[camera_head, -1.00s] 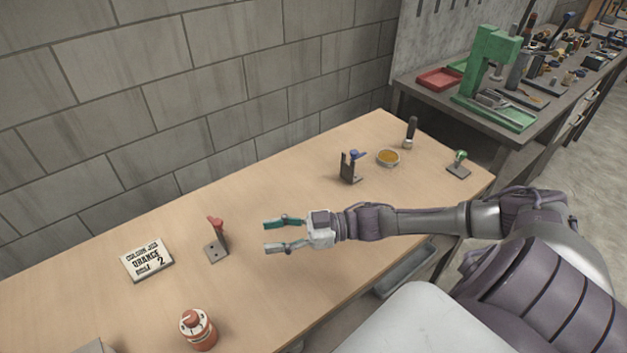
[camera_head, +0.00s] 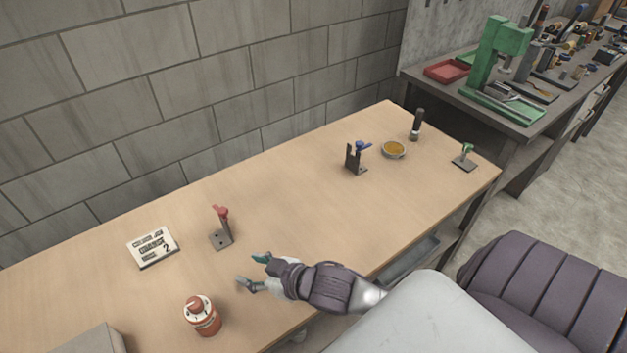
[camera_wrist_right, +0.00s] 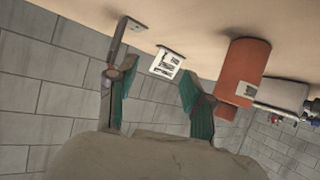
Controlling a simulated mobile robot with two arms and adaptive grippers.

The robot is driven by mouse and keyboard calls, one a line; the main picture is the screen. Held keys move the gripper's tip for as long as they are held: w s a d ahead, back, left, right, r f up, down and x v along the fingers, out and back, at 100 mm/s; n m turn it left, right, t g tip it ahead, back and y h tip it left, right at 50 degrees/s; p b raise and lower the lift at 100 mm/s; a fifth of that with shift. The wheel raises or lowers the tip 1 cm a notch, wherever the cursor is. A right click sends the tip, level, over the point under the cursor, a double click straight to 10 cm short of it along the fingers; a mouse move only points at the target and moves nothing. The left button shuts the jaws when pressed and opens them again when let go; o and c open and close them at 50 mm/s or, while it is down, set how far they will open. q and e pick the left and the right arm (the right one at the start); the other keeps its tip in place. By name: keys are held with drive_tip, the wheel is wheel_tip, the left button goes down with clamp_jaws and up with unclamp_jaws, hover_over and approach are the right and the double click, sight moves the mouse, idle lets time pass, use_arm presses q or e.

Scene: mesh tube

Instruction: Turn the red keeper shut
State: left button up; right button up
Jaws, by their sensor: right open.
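The red keeper (camera_head: 221,212) is a small red piece at the top of an upright grey metal bracket (camera_head: 221,238) on the left half of the wooden bench. My right gripper (camera_head: 250,271) is open and empty, low over the bench, to the right of and nearer than the bracket, not touching it. In the right wrist view the open fingers (camera_wrist_right: 155,85) point toward the bench, and a grey bracket (camera_wrist_right: 125,38) shows beyond the left finger. The red keeper cannot be made out clearly there. My left gripper is not in view.
An orange-red canister (camera_head: 203,314) stands near the front edge, left of my gripper. A white sign (camera_head: 153,247) lies left of the bracket. A blue-topped bracket (camera_head: 356,157), a dish (camera_head: 393,149), a dark-handled tool (camera_head: 417,125) and a green-topped piece (camera_head: 465,156) stand far right. The bench middle is clear.

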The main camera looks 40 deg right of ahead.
drive_tip(key=s+d+f+m+g+h, duration=0.1)
drive_tip(key=s+d+g+h, duration=0.1)
drive_tip(key=s, duration=0.5)
drive_tip(key=s+d+f+m+g+h, duration=0.2)
drive_tip(key=s+g, duration=0.2)
drive_tip(key=s, duration=0.3)
drive_tip(key=shift+s+d+f+g, duration=0.15)
drive_tip(key=shift+s+f+g, duration=0.15)
drive_tip(key=shift+s+g, duration=0.1)
